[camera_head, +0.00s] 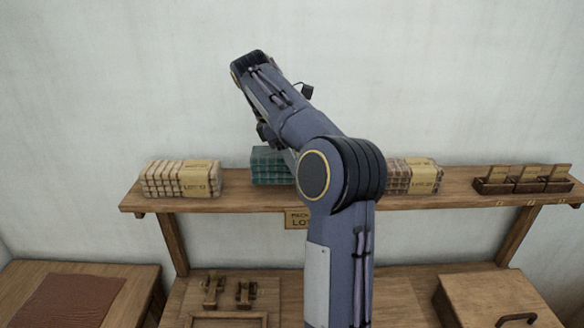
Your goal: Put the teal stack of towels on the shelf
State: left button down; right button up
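The teal stack of towels (268,166) rests on the wooden shelf (245,202), between two pale striped stacks. Its right side is hidden behind my arm. One arm, which I take to be my right, rises from the bottom just right of centre and bends up and left in front of the shelf. Its dark far end stands above the teal stack. The fingers cannot be made out, so neither their opening nor any contact with the stack is clear. My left gripper is not in view.
A striped stack with a tan label (181,178) is at the shelf's left, another (414,175) right of my arm. Small wooden boxes (522,180) stand at the right end. Below are a bench with wooden fittings (228,290), a lidded box (498,300) and a brown cloth (72,300).

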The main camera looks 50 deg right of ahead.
jog(key=f, duration=0.3)
jog(key=shift+w+d+f, duration=0.1)
jog(key=shift+d, duration=0.25)
jog(key=shift+f, duration=0.35)
jog(key=shift+f, duration=0.1)
jog(key=o, duration=1.1)
jog(key=shift+c, duration=0.2)
jog(key=shift+v, duration=3.85)
